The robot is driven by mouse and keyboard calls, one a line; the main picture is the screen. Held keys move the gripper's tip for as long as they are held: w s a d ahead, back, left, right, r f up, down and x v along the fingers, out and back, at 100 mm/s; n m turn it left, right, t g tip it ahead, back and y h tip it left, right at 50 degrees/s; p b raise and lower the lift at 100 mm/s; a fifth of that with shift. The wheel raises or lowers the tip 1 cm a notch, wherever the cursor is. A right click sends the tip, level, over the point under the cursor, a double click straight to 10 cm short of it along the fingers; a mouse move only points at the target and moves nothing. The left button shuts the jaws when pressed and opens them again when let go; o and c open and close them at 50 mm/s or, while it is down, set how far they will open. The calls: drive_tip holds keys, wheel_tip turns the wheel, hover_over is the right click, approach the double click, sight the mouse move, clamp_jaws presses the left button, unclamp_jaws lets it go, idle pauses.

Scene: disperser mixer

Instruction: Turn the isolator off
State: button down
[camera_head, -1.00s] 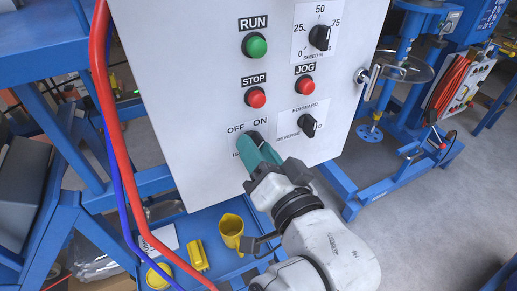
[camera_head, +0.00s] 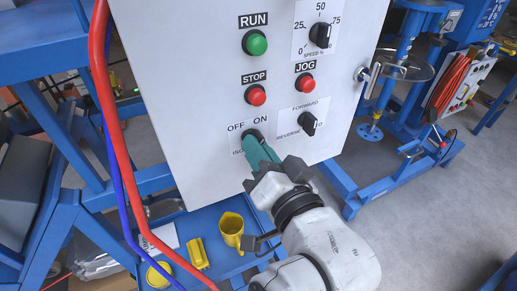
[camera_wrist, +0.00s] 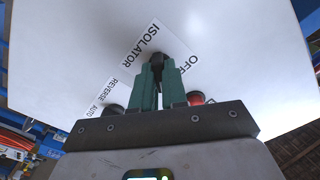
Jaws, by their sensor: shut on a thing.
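The isolator knob (camera_head: 249,134) is a small black rotary switch low on the white control panel, below the OFF and ON labels. My gripper (camera_head: 258,146) has teal fingers that reach up to it and cover most of it in the head view. In the wrist view, the black knob (camera_wrist: 157,62) sits between the two fingertips of my gripper (camera_wrist: 157,74), against the ISOLATOR label plate. The fingers are shut on the knob. Its exact pointing direction is hidden.
On the white panel (camera_head: 200,90) are a green RUN button (camera_head: 255,43), red STOP (camera_head: 256,95) and JOG (camera_head: 305,84) buttons, a speed knob (camera_head: 320,34) and a forward/reverse knob (camera_head: 307,123). A red hose (camera_head: 106,110) runs at left. A yellow cup (camera_head: 231,228) stands below.

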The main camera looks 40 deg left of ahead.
drive_tip(key=shift+f, duration=0.1)
drive_tip(key=shift+w+n+b, duration=0.15)
drive_tip(key=shift+n+b, duration=4.55)
drive_tip(key=shift+n, duration=3)
drive_tip(key=c, duration=1.2)
unclamp_jaws()
drive_tip(key=shift+o, duration=0.2)
drive_tip(key=shift+d, duration=0.1)
